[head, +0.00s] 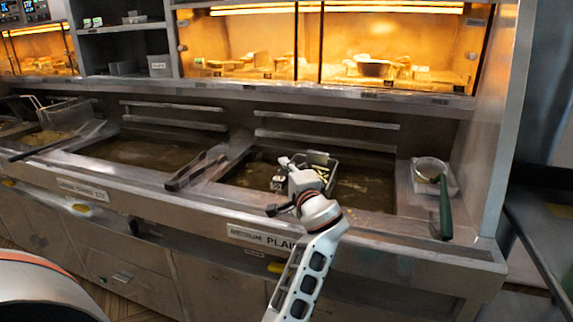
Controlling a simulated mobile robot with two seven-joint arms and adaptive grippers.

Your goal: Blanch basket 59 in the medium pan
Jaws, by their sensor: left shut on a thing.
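The medium pan (372,193) is a rectangular oil well. The label on the front edge below it reads "MEDIUM PLAIN". A small wire basket (325,166) with pale pieces in it is at the left part of this pan, low at the oil. A small tag (277,182) shows at its left, but I cannot read its number. My left gripper (290,167) is shut on the basket, at its near side. My gripper hides part of the basket, so how deep it sits is unclear. My right gripper is not in view.
Tongs (196,168) lie on the divider left of the medium pan. Another oil pan (150,150) and a wire basket (66,115) are farther left. A container with a green-handled tool (444,205) stands at the right. A lit glass cabinet (340,50) is behind.

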